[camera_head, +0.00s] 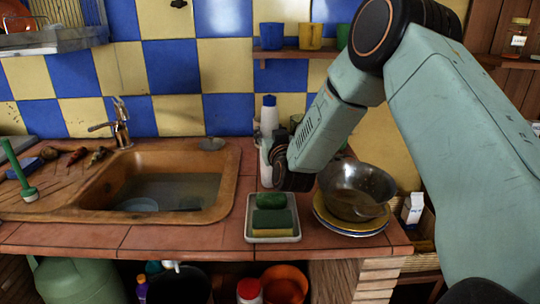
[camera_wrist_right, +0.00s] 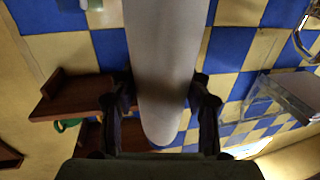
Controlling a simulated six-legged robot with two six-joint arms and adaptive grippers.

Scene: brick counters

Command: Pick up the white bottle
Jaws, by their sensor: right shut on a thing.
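The white bottle (camera_head: 266,166) stands out pale at the back of the counter, just right of the sink. My right gripper (camera_head: 275,163) reaches it from the right and hides part of it. In the right wrist view, the bottle (camera_wrist_right: 163,70) is a long pale cylinder between the two fingers of my right gripper (camera_wrist_right: 163,105), which is shut on it. I cannot tell whether its base touches the counter. A second white bottle with a dark blue cap (camera_head: 269,115) shows just behind it. My left gripper is not in view.
A tray (camera_head: 272,239) with green sponges sits in front of the gripper. A metal bowl (camera_head: 358,187) on stacked plates (camera_head: 350,228) stands close at the right. The sink (camera_head: 100,207) is at the left. A shelf (camera_head: 300,54) with cups hangs above.

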